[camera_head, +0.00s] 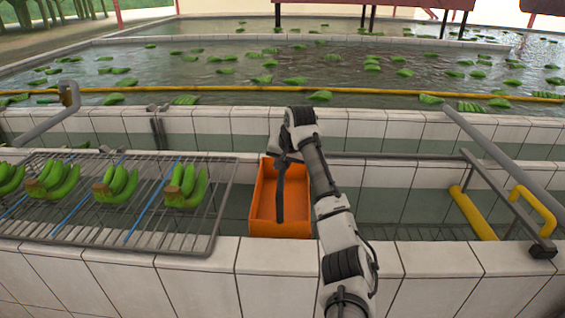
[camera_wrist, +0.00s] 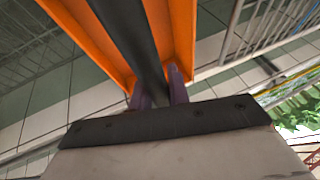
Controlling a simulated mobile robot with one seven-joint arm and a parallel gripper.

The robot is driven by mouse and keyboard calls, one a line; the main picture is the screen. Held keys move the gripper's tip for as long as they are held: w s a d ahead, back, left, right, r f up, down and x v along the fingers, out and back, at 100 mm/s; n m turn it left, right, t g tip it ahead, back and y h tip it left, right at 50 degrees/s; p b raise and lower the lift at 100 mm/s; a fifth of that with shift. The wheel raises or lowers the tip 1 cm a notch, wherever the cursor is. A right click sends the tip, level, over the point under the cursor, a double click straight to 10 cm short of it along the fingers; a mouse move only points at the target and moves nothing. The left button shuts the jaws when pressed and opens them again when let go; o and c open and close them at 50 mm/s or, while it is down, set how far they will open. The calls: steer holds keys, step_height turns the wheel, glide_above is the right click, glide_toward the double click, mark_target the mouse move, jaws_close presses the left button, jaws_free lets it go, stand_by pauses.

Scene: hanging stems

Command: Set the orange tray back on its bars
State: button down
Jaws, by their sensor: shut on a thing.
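The orange tray (camera_head: 262,205) is in the tiled channel in the middle of the head view, with its open side facing up. A dark bar (camera_head: 280,200) runs along its middle. My gripper (camera_head: 284,160) reaches down to the tray's far end. In the wrist view my gripper's two purple fingers (camera_wrist: 159,92) are closed on the dark bar, with the orange tray (camera_wrist: 181,28) beyond them. Thin bars (camera_head: 430,232) lie low in the channel right of the tray. I cannot tell whether the tray's underside touches any bars.
A wire rack (camera_head: 150,215) with several green banana bunches (camera_head: 115,185) stands close left of the tray. A yellow pipe (camera_head: 473,212) and grey rails (camera_head: 505,190) are to the right. White tiled walls (camera_head: 280,258) border the channel front and back. Water with floating bananas lies behind.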

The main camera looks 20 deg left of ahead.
steer(key=shift+f+b, duration=3.7)
steer(key=shift+f, duration=1.7)
steer(key=c, duration=1.3)
jaws_free()
steer(key=shift+o, duration=0.2)
